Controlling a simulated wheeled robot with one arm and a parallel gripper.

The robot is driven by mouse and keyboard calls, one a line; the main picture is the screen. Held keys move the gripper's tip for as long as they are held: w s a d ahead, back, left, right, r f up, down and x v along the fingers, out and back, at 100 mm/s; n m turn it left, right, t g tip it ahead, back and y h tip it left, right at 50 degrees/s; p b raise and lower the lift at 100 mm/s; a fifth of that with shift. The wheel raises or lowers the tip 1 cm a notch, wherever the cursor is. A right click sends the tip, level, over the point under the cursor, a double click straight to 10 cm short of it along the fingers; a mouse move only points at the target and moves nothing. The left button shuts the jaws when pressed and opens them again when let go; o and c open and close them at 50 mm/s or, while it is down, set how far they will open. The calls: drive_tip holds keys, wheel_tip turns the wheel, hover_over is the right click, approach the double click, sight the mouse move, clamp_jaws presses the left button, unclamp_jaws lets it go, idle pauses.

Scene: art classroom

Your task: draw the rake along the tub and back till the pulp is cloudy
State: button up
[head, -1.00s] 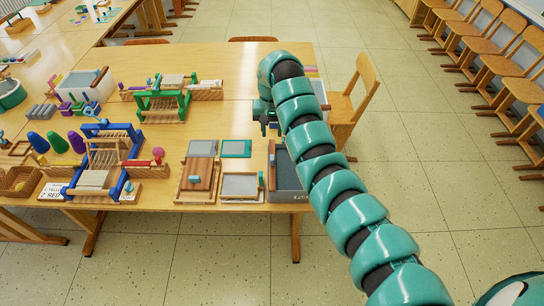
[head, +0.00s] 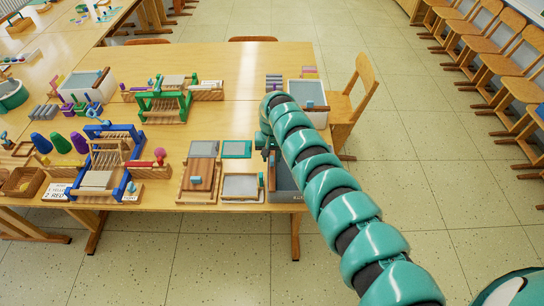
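A white tub (head: 321,118) with grey contents stands at the table's back right, partly behind my arm. A small blue piece (head: 310,104) shows at it; I cannot tell whether this is the rake. A grey tub (head: 284,192) stands at the table's front right edge, also partly covered by my arm. Another white tub (head: 104,92) with grey contents stands at the back left. My gripper (head: 266,152) points down by the far left part of the grey tub. Its fingers are small and dark, and I cannot tell whether they are open or hold anything.
Left of the grey tub lie a framed screen (head: 241,197), a teal-framed panel (head: 237,149) and a wooden board (head: 202,172). A blue loom (head: 130,187) and a green loom (head: 163,103) stand farther left. A chair (head: 357,100) stands at the right edge.

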drive_tip(key=shift+f, duration=0.3)
drive_tip(key=shift+c, duration=0.2)
clamp_jaws()
drive_tip(key=shift+d, duration=0.15)
drive_tip(key=d, duration=2.2)
drive_tip(key=shift+d, duration=0.3)
